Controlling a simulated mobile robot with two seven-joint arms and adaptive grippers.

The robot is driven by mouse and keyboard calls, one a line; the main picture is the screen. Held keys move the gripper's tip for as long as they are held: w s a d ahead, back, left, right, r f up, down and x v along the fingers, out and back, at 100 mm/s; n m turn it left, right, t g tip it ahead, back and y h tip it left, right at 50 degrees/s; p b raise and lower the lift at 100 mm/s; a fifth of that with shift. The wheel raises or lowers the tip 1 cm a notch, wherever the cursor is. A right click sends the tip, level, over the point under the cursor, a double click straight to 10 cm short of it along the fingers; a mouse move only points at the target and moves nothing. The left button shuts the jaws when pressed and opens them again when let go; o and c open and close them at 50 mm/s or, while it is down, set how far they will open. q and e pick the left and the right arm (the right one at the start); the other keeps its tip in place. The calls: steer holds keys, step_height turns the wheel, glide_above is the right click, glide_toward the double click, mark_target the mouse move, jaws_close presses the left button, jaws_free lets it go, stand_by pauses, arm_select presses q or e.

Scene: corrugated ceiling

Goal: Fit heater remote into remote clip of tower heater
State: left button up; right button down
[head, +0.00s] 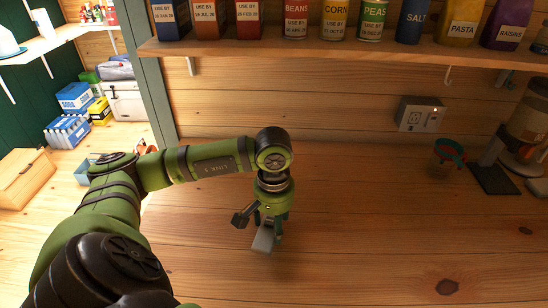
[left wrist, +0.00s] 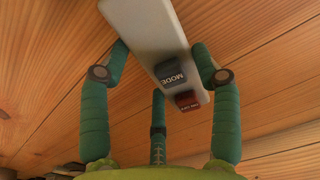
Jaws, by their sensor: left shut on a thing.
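The heater remote (left wrist: 150,32) is a pale grey-white bar with a dark grey MODE button and a red button. It lies between the green fingers of my left gripper (left wrist: 160,66), which is shut on it. In the head view the remote (head: 264,238) sticks out below my left gripper (head: 270,218), over the wooden counter. I cannot tell how far it is above the counter. No tower heater or remote clip can be made out for certain. My right gripper is not in view.
The wooden counter (head: 350,240) is largely clear. A wall socket (head: 420,115), a small dark cup-like thing with a teal and red top (head: 448,157) and a cylindrical appliance (head: 526,125) are at the right. A shelf (head: 340,52) with tins and packets runs above.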

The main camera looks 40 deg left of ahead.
mark_target(274, 225)
arm_select(q)
steer(key=shift+f+p, duration=0.4)
steer(key=shift+f, duration=1.15)
steer(key=shift+f, duration=0.15)
steer(key=o, duration=1.3)
